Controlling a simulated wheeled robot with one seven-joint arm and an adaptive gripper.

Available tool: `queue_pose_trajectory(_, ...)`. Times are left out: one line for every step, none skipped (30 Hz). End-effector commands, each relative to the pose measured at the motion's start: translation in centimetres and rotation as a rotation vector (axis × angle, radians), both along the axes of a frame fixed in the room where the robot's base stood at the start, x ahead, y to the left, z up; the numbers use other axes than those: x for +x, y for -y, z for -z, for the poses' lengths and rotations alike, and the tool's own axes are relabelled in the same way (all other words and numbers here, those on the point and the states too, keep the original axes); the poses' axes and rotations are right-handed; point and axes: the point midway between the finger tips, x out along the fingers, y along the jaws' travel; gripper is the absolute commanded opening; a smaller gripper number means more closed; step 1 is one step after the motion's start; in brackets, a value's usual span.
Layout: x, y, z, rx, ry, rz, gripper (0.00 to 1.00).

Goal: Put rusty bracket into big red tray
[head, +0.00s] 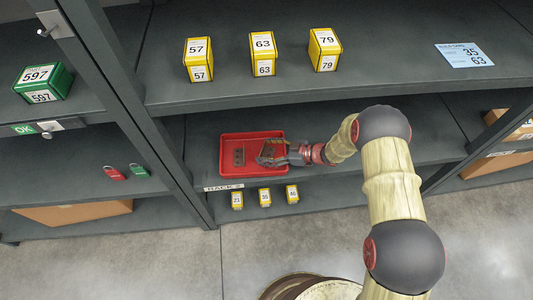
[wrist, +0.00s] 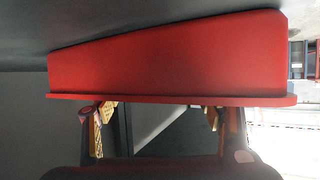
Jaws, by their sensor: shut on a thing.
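The big red tray (head: 228,171) sits on the middle shelf in the head view. A red wall (wrist: 165,62) fills the upper part of the wrist view. My gripper (head: 270,153) reaches in from the right and is over the tray's right half. It is shut on a brown, rusty-looking piece, the rusty bracket (head: 266,150), which is partly hidden by the fingers. I cannot tell if this piece touches the tray floor. A second dark brown part with holes (head: 239,157) lies in the tray's left half. In the wrist view my gripper's fingers (wrist: 158,130) show below the red wall.
Yellow boxes (head: 263,54) stand on the shelf above, and small yellow boxes (head: 265,197) on the shelf below. A rack upright (head: 130,105) is left of the tray. Red and green tags (head: 115,173) lie on the left shelf. The shelf right of my gripper looks clear.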

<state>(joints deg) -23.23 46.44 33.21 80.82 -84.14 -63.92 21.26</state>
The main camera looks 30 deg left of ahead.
Motion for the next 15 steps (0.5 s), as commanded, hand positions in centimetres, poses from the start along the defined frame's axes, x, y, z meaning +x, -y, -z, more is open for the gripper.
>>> queue_pose_trajectory(0.12, -0.06, 0.43, 0.002, 0.002, 0.0, 0.33)
queue_pose_trajectory(0.13, -0.05, 0.42, 0.002, 0.003, 0.0, 0.33)
queue_pose_trajectory(0.14, -0.07, 0.31, 0.003, 0.003, 0.001, 0.33)
queue_pose_trajectory(0.14, -0.06, 0.23, 0.003, 0.003, 0.001, 0.33)
queue_pose_trajectory(0.14, -0.06, 0.2, 0.003, 0.003, 0.001, 0.33)
queue_pose_trajectory(0.14, -0.06, 0.18, 0.003, 0.003, 0.001, 0.33)
queue_pose_trajectory(0.13, -0.06, 0.17, 0.003, 0.003, 0.001, 0.33)
queue_pose_trajectory(0.13, -0.06, 0.18, 0.003, 0.003, 0.001, 0.33)
queue_pose_trajectory(0.12, -0.05, 0.25, 0.002, 0.003, 0.0, 0.33)
queue_pose_trajectory(0.11, -0.05, 0.34, 0.002, 0.003, 0.0, 0.33)
queue_pose_trajectory(0.11, -0.05, 0.45, 0.002, 0.003, 0.0, 0.33)
queue_pose_trajectory(0.11, -0.05, 0.58, 0.002, 0.002, 0.0, 0.33)
queue_pose_trajectory(0.07, -0.03, 0.56, 0.001, 0.002, 0.0, 0.69)
queue_pose_trajectory(0.08, -0.03, 0.54, 0.001, 0.002, 0.0, 0.71)
queue_pose_trajectory(0.07, -0.03, 0.53, 0.001, 0.002, 0.0, 0.73)
